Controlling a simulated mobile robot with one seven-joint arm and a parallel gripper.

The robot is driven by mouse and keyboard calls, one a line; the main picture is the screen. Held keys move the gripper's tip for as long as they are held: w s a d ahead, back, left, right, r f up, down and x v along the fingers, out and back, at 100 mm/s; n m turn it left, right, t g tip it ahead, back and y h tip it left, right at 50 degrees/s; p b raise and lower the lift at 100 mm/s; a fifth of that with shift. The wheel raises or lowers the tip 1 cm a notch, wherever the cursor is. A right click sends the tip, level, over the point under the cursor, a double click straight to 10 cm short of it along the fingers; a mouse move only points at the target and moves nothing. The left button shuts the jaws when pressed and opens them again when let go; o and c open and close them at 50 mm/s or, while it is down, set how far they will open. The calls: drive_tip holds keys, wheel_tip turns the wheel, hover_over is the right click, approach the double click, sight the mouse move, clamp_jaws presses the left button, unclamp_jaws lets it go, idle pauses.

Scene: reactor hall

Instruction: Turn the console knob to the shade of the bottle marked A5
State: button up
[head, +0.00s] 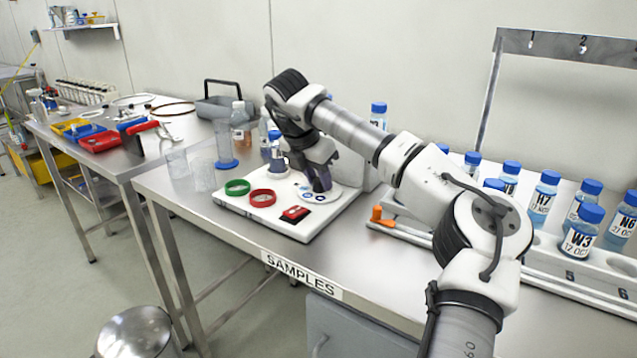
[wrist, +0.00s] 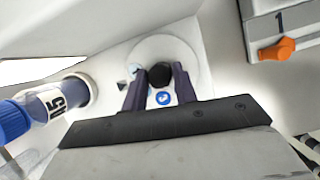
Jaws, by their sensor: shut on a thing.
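The white console (head: 240,206) stands on the steel bench marked SAMPLES. My gripper (head: 320,188) points down at its round white dial (head: 333,193), which carries blue shade marks. In the wrist view, the fingers (wrist: 160,88) are shut on the black knob (wrist: 160,73) at the dial's middle. One mid-blue mark (wrist: 163,98) shows between the fingers and a pale blue one (wrist: 133,70) beside them; other marks are hidden. A blue-capped bottle (wrist: 50,103) stands in a round holder left of the dial; its label is turned and appears to read A5.
Green (head: 237,187) and red (head: 262,197) rings and a red switch (head: 295,213) are on the console near the gripper. Glassware (head: 202,176) stands left. A rack (head: 590,270) of several blue-capped bottles and an orange-handled lever (head: 380,217) are right.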

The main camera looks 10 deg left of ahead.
drive_tip(key=m+h, duration=0.1)
drive_tip(key=m, duration=0.2)
drive_tip(key=m+g+h, duration=0.1)
drive_tip(key=m, duration=0.2)
drive_tip(key=shift+w+a+g, duration=0.15)
drive_tip(key=shift+g, duration=0.15)
drive_tip(key=m+g+p, duration=0.1)
drive_tip(key=m, duration=0.2)
drive_tip(key=shift+r+m+p, duration=0.1)
drive_tip(key=shift+m+p, duration=0.2)
drive_tip(key=shift+m, duration=0.1)
drive_tip(key=shift+w+m+g+h+p, duration=0.15)
drive_tip(key=shift+m+g+p, duration=0.2)
drive_tip(key=shift+m, duration=0.4)
drive_tip(key=shift+m+g+h+p, duration=0.15)
drive_tip(key=shift+m+g+p, duration=0.2)
drive_tip(key=shift+m, duration=0.4)
drive_tip(key=o, duration=1)
